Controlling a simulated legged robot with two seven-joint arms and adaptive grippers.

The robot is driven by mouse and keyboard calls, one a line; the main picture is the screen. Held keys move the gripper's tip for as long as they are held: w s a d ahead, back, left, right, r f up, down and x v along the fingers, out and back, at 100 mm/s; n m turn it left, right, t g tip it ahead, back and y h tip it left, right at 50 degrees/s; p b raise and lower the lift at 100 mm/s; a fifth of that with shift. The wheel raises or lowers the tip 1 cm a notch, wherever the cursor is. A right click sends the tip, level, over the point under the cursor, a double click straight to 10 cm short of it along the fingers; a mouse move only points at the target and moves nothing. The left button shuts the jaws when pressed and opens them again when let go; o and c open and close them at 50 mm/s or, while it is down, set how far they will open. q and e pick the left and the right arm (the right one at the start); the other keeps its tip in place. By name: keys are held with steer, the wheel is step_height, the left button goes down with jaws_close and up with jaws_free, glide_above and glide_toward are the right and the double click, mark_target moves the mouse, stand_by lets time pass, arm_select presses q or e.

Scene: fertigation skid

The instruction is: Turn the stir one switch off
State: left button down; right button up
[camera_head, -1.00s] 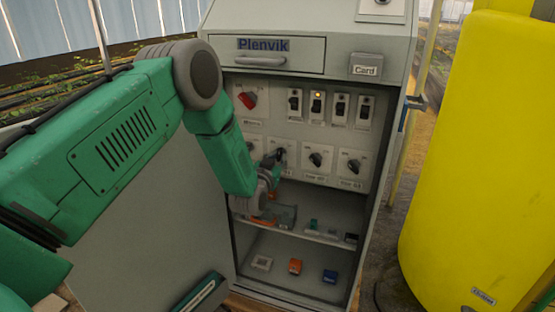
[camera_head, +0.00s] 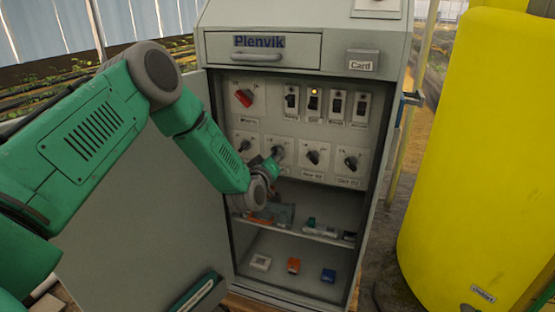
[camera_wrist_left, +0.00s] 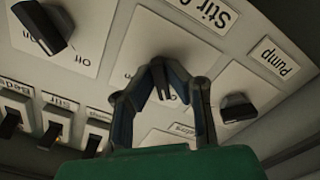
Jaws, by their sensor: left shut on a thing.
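The lower row of black rotary knobs is on the grey panel inside the open cabinet. My left gripper (camera_head: 274,160) is at the second knob (camera_head: 279,151) from the left, which it partly covers. In the left wrist view both fingers (camera_wrist_left: 165,88) close around this dark knob (camera_wrist_left: 163,97), on a white plate. A label beginning "Stir 0" (camera_wrist_left: 206,12) shows above it; its last digit is cut off. The knob's exact pointing is hard to tell. A knob labelled Pump (camera_wrist_left: 237,108) is to its right, another knob (camera_wrist_left: 42,28) to its left. My right gripper is not in view.
Several toggle switches (camera_head: 337,104) sit above, one with a lit amber lamp (camera_head: 314,91). A red knob (camera_head: 244,97) is at upper left. Shelves below hold small parts, including an orange block (camera_head: 294,265). A yellow tank (camera_head: 475,150) stands right; the open door (camera_head: 150,220) is left.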

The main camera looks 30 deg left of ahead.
arm_select(q)
steer(key=shift+a+r+n, duration=0.35)
steer(key=shift+n, duration=0.35)
steer(key=c, duration=1.6)
jaws_free()
steer(key=shift+c, duration=0.2)
steer(key=shift+o, duration=0.2)
steer(key=shift+s, duration=0.15)
steer(key=shift+f, duration=0.25)
steer(key=v, duration=1.1)
steer(key=shift+s, duration=0.4)
steer(key=shift+d, duration=0.1)
